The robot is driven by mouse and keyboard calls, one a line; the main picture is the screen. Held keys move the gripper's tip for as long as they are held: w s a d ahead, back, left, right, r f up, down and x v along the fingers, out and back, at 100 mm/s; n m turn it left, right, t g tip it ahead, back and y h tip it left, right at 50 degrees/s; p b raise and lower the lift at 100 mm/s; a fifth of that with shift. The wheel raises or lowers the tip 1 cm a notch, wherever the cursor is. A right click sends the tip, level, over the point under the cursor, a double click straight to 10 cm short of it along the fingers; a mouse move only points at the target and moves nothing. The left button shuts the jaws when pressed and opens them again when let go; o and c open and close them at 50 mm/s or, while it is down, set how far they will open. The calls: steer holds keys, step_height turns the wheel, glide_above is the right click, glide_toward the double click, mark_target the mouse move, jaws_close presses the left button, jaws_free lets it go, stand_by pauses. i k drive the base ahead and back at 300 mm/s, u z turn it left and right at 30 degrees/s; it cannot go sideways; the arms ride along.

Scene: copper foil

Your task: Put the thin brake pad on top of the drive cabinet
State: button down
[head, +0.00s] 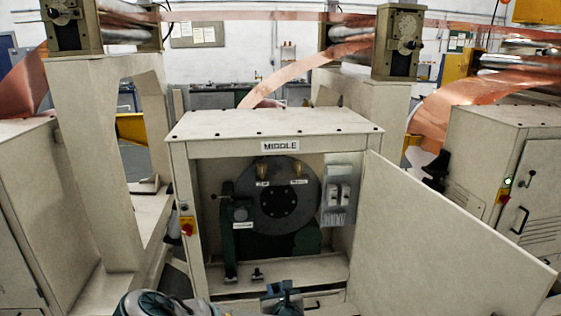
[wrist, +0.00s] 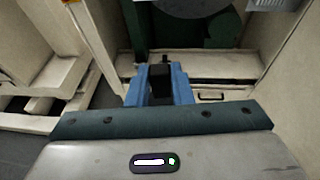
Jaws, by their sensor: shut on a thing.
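The drive cabinet (head: 230,126) is pale, labelled MIDDLE, and stands centre in the head view with its door open to the right. Its flat top carries only small bolts along the edges. My gripper (head: 283,288) is low in front of the cabinet opening. In the wrist view its blue fingers (wrist: 159,80) are shut on a small dark piece (wrist: 159,76), which looks like the thin brake pad. A dark disc (head: 285,205) with a green mount sits inside the cabinet.
The open door (head: 430,235) spreads across the right front. A red-and-yellow switch (head: 187,227) is on the left front post. Copper foil (head: 300,68) and roller stands (head: 400,45) rise behind the top. A second cabinet (head: 505,165) stands at right. The cabinet top is clear.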

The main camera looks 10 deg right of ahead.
mark_target(273, 118)
steer(key=z, duration=0.9)
steer(key=i, duration=0.45)
steer(key=u, duration=0.1)
